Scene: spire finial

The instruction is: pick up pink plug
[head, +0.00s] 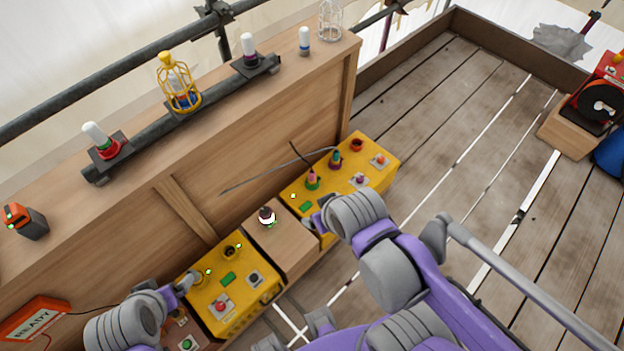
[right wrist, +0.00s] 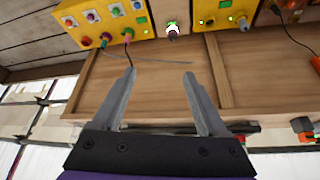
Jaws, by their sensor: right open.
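The pink plug (head: 312,175) stands in a green-ringed socket on the right yellow box (head: 371,176), with a dark cable rising from it. It also shows near the top of the right wrist view (right wrist: 127,33). My right gripper (head: 314,220) is near the box's front left edge, apart from the plug. In the right wrist view its jaws (right wrist: 160,74) are open and empty, with the plug beyond the left finger. My left gripper (head: 188,283) is beside a socket on the left yellow box (head: 252,295); its jaws are too small to read.
A teal plug (head: 335,158) and a red socket (head: 356,144) sit beside the pink plug. A white-and-dark bulb (head: 267,214) stands on a wooden block (head: 287,249) between the boxes. A wooden wall (head: 240,140) rises behind.

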